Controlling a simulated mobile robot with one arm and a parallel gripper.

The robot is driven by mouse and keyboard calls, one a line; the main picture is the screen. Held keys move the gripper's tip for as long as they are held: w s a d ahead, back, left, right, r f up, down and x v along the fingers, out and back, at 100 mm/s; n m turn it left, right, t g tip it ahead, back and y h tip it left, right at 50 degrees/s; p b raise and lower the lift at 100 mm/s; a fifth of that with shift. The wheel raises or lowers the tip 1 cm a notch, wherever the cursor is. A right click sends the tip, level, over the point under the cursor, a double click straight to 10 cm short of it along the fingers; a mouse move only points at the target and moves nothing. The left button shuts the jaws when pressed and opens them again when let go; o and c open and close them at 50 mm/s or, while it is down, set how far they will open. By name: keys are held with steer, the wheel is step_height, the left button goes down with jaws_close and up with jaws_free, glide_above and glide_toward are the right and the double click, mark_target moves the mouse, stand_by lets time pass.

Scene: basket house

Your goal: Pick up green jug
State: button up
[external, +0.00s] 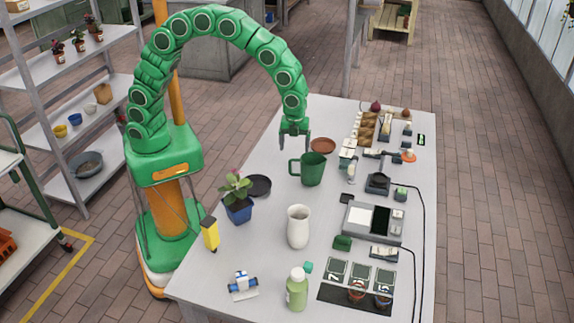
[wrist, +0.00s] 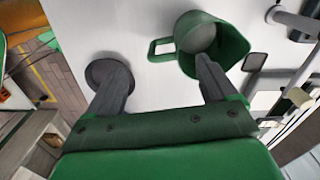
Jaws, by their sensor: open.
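The green jug (external: 314,170) stands upright on the white table, with its handle toward the left. My gripper (external: 294,143) is above the table at the jug's upper left in the external view, pointing down. In the wrist view my gripper (wrist: 163,75) is open and empty, and its right finger overlaps the lower edge of the jug's image. I cannot tell whether that finger touches it.
A dark round saucer (external: 258,187) and a potted plant (external: 237,198) stand left of the jug. A white vase (external: 298,227) is in front, and a terracotta dish (external: 323,146) is behind. Several small tools and devices fill the table's right side.

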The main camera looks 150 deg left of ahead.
mark_target(295, 160)
steer(key=shift+w+f, duration=0.2)
steer(key=shift+f, duration=1.65)
steer(key=shift+w+f, duration=0.2)
steer(key=shift+f, duration=1.65)
steer(key=c, duration=1.5)
steer(key=shift+r, duration=0.2)
steer(key=shift+r, duration=1.25)
steer(key=shift+s+d+r, duration=0.1)
steer(key=shift+r, duration=0.25)
steer(key=shift+s+d+r, duration=4.75)
steer(key=shift+d, duration=0.05)
